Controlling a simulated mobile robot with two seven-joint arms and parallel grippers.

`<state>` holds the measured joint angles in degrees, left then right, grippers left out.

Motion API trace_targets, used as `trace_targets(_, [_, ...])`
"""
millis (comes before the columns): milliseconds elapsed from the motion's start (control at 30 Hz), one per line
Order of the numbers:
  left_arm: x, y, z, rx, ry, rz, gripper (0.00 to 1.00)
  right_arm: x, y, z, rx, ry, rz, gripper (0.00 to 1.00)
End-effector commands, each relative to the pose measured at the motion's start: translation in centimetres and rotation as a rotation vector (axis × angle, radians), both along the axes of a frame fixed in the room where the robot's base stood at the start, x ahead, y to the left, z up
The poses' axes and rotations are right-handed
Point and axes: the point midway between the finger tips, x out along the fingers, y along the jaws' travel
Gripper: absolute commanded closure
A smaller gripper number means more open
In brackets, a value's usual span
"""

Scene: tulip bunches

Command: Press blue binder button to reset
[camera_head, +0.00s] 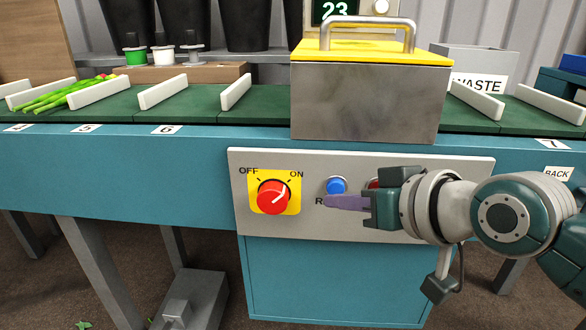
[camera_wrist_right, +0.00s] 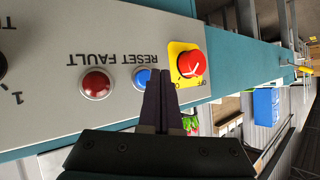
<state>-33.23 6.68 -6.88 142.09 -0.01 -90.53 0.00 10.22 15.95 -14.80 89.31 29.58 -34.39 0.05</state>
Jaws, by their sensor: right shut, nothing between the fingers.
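The blue button (camera_head: 337,185) sits on the grey control panel (camera_head: 462,172), and its label is partly covered by my right gripper in the head view. In the right wrist view the blue button (camera_wrist_right: 143,78) shows beside the word RESET, partly hidden behind my fingers. My right gripper (camera_head: 328,202) is shut and empty, its purple fingers pointing left just below the button in the head view. In the right wrist view the fingertips (camera_wrist_right: 160,72) overlap the button's edge; I cannot tell whether they touch it. My left gripper is not in view.
A red rotary switch (camera_head: 272,196) on a yellow plate is left of the button. A red fault button (camera_wrist_right: 96,84) is on its other side. A steel box with yellow lid (camera_head: 365,100) stands above the panel. Green tulip stems (camera_head: 55,98) lie on the belt at left.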

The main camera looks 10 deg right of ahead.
Motion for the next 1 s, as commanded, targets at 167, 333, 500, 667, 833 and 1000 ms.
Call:
trace_targets(167, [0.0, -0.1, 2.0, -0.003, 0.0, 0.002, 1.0, -1.6, 0.5, 0.4, 0.001, 0.004, 0.001, 1.0])
trace_targets(333, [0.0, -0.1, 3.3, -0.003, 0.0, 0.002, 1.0, -3.3, 1.0, 0.4, 0.001, 0.003, 0.001, 1.0])
trace_targets(500, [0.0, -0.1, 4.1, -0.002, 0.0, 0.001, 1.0, -4.5, 1.3, 0.2, 0.001, 0.002, 0.001, 1.0])
trace_targets(667, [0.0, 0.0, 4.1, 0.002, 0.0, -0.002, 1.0, -4.7, 1.4, 0.0, 0.0, 0.0, 0.0, 1.0])
trace_targets(833, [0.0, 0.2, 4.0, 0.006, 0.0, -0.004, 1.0, -4.7, 1.4, 0.0, 0.0, 0.0, 0.0, 1.0])
trace_targets(1000, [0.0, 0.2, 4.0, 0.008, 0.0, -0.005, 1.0, -4.6, 1.4, 0.0, 0.0, 0.0, 0.0, 1.0])
